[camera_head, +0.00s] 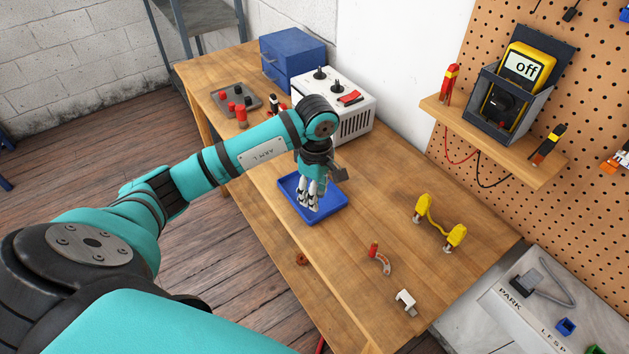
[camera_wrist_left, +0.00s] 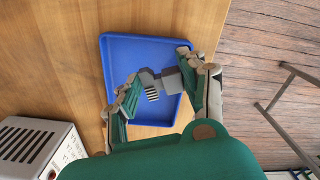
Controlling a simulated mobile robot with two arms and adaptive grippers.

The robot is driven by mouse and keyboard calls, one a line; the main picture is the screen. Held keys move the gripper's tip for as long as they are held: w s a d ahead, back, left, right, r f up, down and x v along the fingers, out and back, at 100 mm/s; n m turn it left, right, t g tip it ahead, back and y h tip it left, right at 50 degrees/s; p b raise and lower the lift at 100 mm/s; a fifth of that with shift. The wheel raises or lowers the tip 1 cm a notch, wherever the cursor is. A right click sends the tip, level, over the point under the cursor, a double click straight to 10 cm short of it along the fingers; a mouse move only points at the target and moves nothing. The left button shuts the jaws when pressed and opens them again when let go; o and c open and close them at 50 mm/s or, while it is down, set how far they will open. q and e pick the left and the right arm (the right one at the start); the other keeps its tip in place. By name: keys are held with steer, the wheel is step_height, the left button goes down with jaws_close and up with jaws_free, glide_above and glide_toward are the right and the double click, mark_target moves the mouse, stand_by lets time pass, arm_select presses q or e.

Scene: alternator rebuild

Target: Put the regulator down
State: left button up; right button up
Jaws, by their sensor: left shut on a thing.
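My left gripper (camera_head: 309,203) points down over the blue tray (camera_head: 332,213) on the wooden bench. In the left wrist view the gripper (camera_wrist_left: 160,79) is shut on the regulator (camera_wrist_left: 170,80), a small grey block with a striped, finned part. The regulator is between the fingertips, with the blue tray (camera_wrist_left: 120,48) behind it. I cannot tell whether it touches the tray floor. In the head view the fingers largely hide the regulator. My right gripper is not in view.
A white power unit (camera_head: 353,122) and blue cabinet (camera_head: 293,60) stand behind the tray.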

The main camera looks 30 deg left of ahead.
arm_select(q)
steer(key=w+a, duration=0.1)
steer(key=w, duration=0.1)
steer(key=w+a+p, duration=0.1)
steer(key=shift+w+a+f, duration=0.15)
steer(key=shift+w+a, duration=0.2)
steer(key=shift+a, duration=0.05)
step_height(320, 180, down, 3)
steer(key=shift+f+p, duration=0.15)
steer(key=shift+p, duration=0.7)
steer(key=shift+f, duration=0.15)
steer(key=shift+f+b, duration=0.25)
steer(key=shift+b, duration=0.1)
steer(key=o, duration=1.2)
steer(key=shift+c, duration=0.2)
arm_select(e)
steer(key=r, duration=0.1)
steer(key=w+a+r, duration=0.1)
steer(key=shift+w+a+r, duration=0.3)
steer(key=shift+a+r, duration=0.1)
